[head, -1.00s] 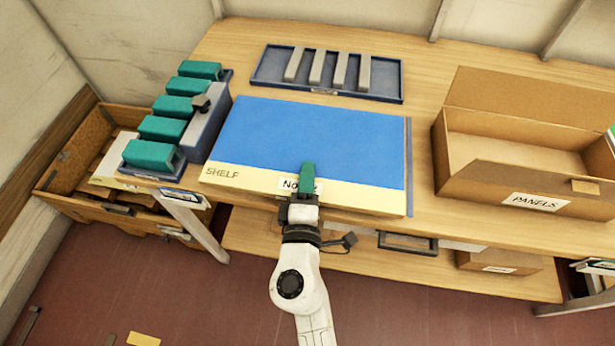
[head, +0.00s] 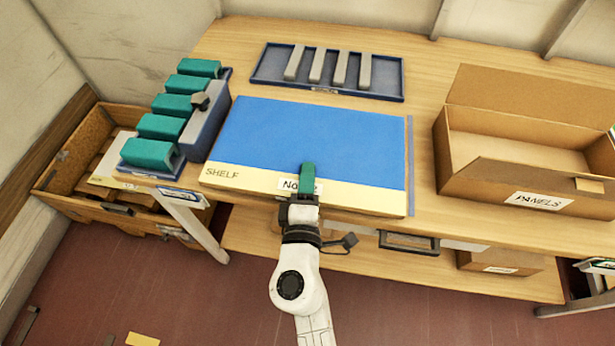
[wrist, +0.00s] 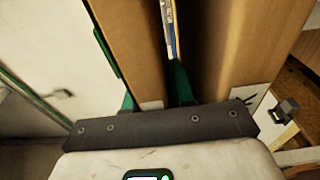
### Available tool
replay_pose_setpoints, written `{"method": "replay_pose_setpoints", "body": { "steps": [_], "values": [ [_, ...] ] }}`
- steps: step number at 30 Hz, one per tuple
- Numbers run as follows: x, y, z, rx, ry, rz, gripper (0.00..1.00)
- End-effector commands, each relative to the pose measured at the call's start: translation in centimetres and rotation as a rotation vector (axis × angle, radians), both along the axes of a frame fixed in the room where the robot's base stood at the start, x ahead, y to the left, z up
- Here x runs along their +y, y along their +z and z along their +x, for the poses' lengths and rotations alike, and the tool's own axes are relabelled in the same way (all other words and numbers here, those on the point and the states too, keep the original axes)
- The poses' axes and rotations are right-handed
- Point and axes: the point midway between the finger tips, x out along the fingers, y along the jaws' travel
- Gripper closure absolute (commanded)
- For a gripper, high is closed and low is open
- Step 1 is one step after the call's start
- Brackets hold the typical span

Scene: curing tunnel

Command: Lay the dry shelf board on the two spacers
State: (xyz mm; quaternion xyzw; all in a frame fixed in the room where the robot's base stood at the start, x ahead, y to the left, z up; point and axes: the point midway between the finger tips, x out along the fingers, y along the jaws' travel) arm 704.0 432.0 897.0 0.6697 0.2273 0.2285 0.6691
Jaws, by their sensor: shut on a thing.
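The shelf board (head: 310,140), blue on top with a cream front strip lettered "SHELF", lies flat over the middle of the bench in the head view. My gripper (head: 307,180) is at its front edge, with one teal finger over the top beside a white label. In the wrist view the teal fingers (wrist: 152,92) are shut on the brown edge of the board (wrist: 130,45), and a narrow gap separates it from another brown edge. Grey bars (head: 340,70) lie in a blue tray at the back; I cannot tell whether spacers are under the board.
A rack of several teal blocks (head: 172,105) stands close to the board's left side. An open carton marked "PANELS" (head: 540,200) stands at the right. A wooden crate (head: 60,180) is at the far left. Bare bench (head: 425,120) shows between board and carton.

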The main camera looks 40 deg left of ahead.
Motion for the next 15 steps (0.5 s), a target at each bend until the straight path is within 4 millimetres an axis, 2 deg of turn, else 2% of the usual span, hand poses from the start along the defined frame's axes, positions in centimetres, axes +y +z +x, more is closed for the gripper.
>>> {"method": "replay_pose_setpoints", "body": {
  "steps": [11,12,15],
  "values": [
    [0.01,-0.3,0.08,-0.003,-0.002,0.004,1.0],
    [0.01,-0.2,0.08,-0.003,-0.002,0.004,0.72],
    [0.01,-0.27,0.06,-0.002,-0.001,0.003,0.63]
  ]
}}
